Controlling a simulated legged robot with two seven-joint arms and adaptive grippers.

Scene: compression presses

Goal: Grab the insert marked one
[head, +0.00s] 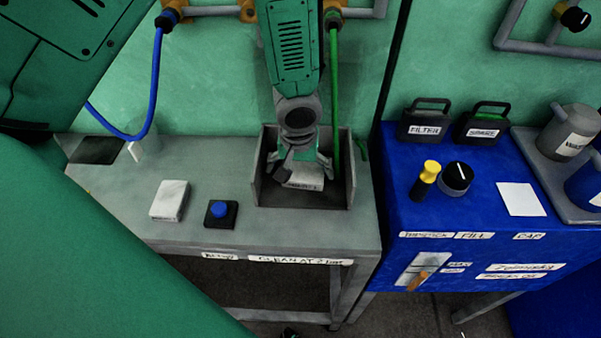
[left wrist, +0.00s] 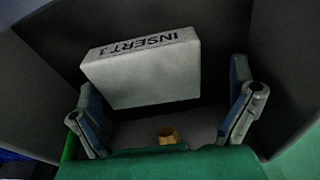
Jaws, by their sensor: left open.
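The insert marked one, a pale grey block labelled "INSERT 1" (left wrist: 142,76), sits in a dark grey open-fronted bin (head: 264,190) on the grey bench. In the head view the insert (head: 304,184) shows just below my left gripper (head: 300,168), which hides part of it. My left gripper is open and points down into the bin. In the left wrist view its two fingers stand apart, left and right, with the insert ahead between them. I cannot tell whether either finger touches it. My right gripper is not in view.
A second whitish block (head: 169,200) and a blue button (head: 219,211) stand on the bench left of the bin. The bin's side walls are close around my gripper. A green hose (head: 335,100) hangs beside it. A blue cabinet (head: 410,215) with black containers stands to the right.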

